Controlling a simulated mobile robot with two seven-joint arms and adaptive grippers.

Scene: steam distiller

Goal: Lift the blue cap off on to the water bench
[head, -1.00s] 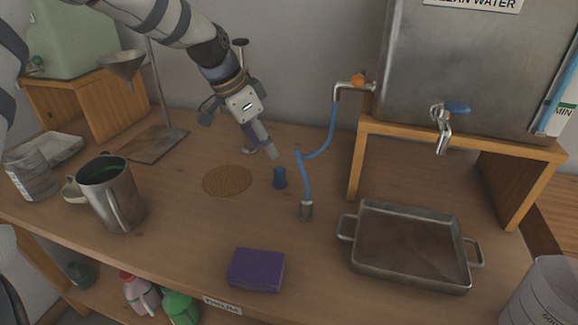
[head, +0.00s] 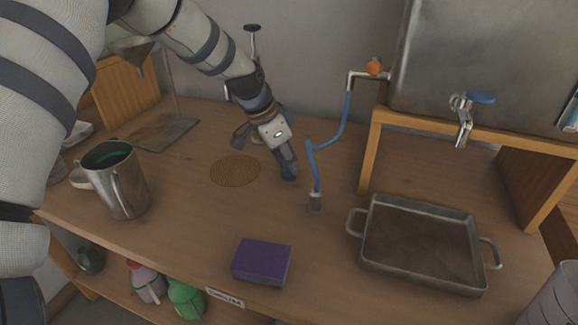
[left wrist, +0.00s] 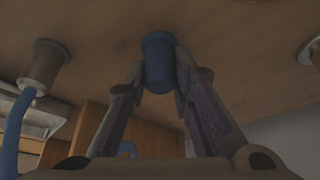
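The blue cap (left wrist: 158,65) shows in the left wrist view between the fingertips of my left gripper (left wrist: 160,82). One finger lies along each side of it, with little or no gap, and the gripper looks shut on it. In the head view my left gripper (head: 287,172) points down at the bench and mostly hides the cap. I cannot tell whether the cap touches the wood of the water bench (head: 200,215). My right gripper is not in view.
A blue hose (head: 316,172) ends in a metal fitting (head: 316,204) just right of my left gripper. A round cork mat (head: 235,170) lies to its left. A metal tray (head: 355,250), purple block (head: 261,262) and metal jug (head: 128,190) stand around.

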